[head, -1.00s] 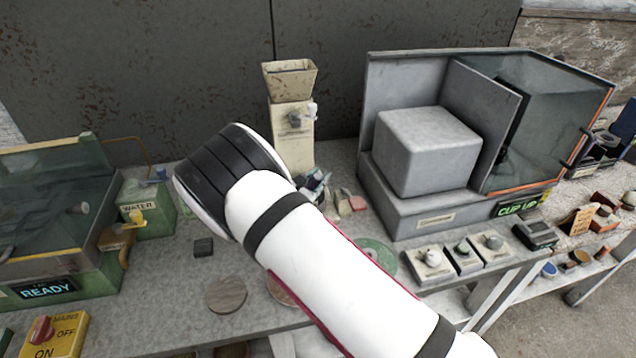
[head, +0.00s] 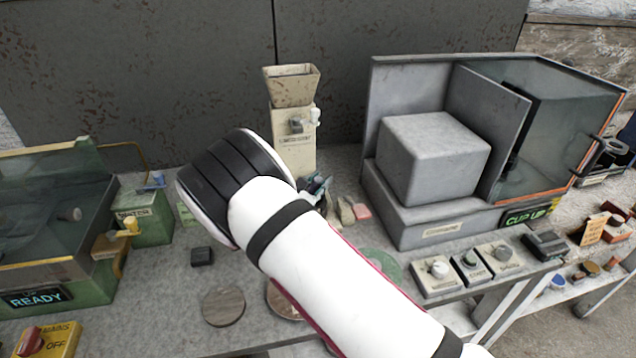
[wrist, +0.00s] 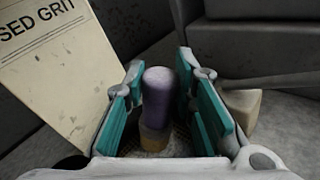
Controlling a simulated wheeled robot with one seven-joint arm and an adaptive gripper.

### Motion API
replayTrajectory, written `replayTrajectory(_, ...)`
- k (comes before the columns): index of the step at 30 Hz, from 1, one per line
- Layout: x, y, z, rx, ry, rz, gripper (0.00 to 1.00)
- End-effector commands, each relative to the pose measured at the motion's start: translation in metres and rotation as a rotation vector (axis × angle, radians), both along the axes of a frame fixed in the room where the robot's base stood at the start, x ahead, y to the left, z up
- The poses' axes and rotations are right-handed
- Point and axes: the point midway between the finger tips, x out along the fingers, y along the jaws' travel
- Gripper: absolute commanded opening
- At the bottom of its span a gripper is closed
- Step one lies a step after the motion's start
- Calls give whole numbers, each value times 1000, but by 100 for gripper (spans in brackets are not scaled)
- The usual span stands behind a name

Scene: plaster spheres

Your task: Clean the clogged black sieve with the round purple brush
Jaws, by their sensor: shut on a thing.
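The purple brush (wrist: 158,92) stands between the fingers of my gripper (wrist: 158,68) in the wrist view. It has a rounded purple body and a tan lower end. My gripper is shut on it, with teal pads on either side. A dark, speckled, mesh-like patch (wrist: 181,143) shows below the brush, partly hidden by the fingers; it may be the black sieve, but I cannot tell for sure. In the head view my arm covers most of the gripper (head: 318,188), and the brush cannot be made out there.
A beige hopper unit (head: 293,130) stands just behind the gripper; its "SED GRIT" panel (wrist: 45,75) is close on the left in the wrist view. A round disc (head: 223,307) lies in front.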

Motion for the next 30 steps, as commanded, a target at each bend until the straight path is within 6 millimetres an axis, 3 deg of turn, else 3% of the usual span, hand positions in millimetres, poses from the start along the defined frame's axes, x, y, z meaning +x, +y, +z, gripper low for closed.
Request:
replayTrajectory(17, 0, 0, -7, 1, 0, 0, 0)
replayTrajectory(30, 16, 5, -7, 1, -2, 0, 0)
